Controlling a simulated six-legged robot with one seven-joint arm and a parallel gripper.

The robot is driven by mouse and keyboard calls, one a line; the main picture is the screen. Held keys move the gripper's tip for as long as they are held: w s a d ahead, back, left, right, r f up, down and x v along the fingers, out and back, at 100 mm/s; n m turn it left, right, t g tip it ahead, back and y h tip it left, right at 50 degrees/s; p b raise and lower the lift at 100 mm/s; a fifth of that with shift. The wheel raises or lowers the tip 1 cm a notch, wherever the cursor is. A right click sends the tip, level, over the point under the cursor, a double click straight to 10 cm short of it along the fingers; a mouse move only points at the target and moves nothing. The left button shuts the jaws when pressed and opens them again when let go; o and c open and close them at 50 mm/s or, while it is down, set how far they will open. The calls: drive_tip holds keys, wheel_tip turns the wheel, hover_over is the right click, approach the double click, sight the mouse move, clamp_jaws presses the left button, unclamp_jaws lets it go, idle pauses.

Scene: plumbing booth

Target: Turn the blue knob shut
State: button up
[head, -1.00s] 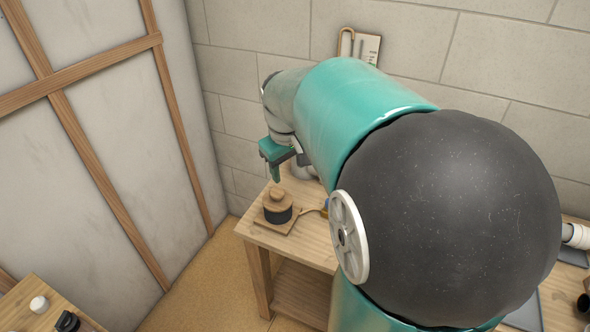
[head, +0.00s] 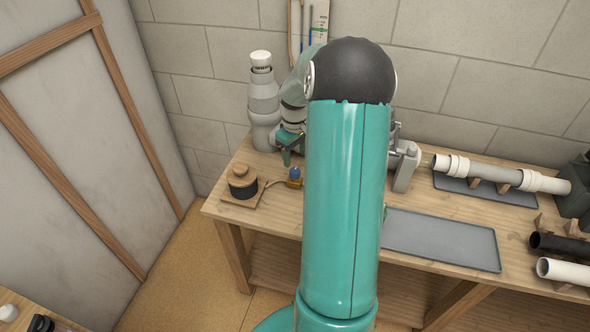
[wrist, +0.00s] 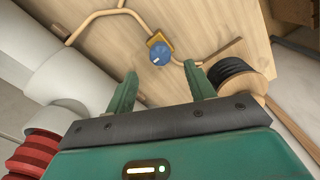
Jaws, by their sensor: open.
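The blue knob (head: 295,173) sits on a brass-coloured valve body with a thin copper-coloured pipe, on the wooden bench. In the wrist view the knob (wrist: 160,56) has a short white mark pointing to the lower left. The pipe (wrist: 100,14) runs away from both sides of the valve. My gripper (wrist: 160,69) is open and empty, its two teal fingers apart on either side of the knob's line of sight. The knob appears just beyond the fingertips, with no contact visible. In the head view my gripper (head: 288,152) is partly hidden by my arm, close to the knob.
A black coil on a wooden spool (head: 243,185) stands left of the valve. It also shows right of the fingers in the wrist view (wrist: 235,78). A tall grey-and-white cylinder (head: 263,100) stands behind. A grey tray (head: 440,238) and white pipe assembly (head: 490,172) are to the right.

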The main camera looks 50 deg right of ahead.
sight(295, 170)
wheel_tip(295, 170, down, 7)
drive_tip(key=shift+f, duration=0.15)
drive_tip(key=c, duration=1)
